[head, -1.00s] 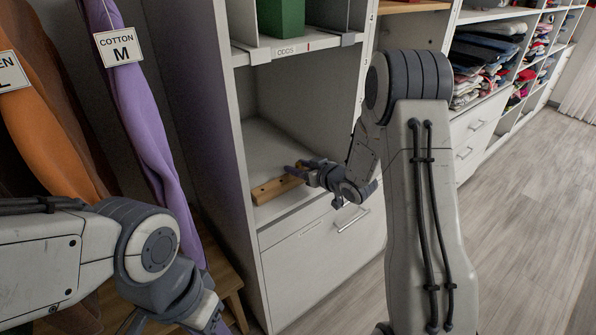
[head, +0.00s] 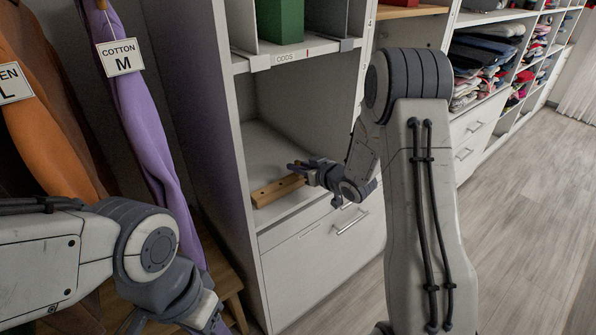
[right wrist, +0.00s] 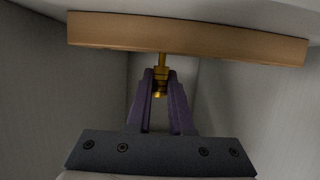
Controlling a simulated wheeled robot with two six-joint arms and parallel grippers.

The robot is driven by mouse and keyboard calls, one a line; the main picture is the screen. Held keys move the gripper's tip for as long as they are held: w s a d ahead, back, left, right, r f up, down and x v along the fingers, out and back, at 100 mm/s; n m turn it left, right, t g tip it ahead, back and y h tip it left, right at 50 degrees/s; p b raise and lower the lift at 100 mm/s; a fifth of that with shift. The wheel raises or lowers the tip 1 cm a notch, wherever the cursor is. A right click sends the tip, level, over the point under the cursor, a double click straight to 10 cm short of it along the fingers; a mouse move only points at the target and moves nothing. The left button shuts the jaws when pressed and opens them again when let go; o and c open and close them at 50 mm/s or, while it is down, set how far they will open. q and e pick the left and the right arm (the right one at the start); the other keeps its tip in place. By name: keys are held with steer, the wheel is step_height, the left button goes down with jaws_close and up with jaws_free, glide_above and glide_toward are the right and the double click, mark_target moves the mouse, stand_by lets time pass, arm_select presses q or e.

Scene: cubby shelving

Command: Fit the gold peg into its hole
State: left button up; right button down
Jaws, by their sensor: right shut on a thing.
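The wooden block (head: 277,190), with dark holes in its top, lies on the shelf board of the open cubby. My right gripper (head: 297,166) is at the block's right end. In the right wrist view my right gripper (right wrist: 160,82) has its purple fingers shut on the gold peg (right wrist: 161,74). The peg's thin end reaches the edge of the wooden block (right wrist: 190,38) in that picture. Whether it is in a hole or only in front of the block cannot be told. My left gripper (head: 212,322) is partly in view at the bottom, its fingertips cut off.
The cubby's walls stand close around the block, and a shelf with a green box (head: 280,20) is above. A drawer front (head: 325,250) is below. A purple garment (head: 145,130) hangs at left. Open floor (head: 530,220) lies to the right.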

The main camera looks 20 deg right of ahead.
steer(key=shift+r+p, duration=1.05)
steer(key=shift+r, duration=0.3)
steer(key=shift+s+f, duration=0.1)
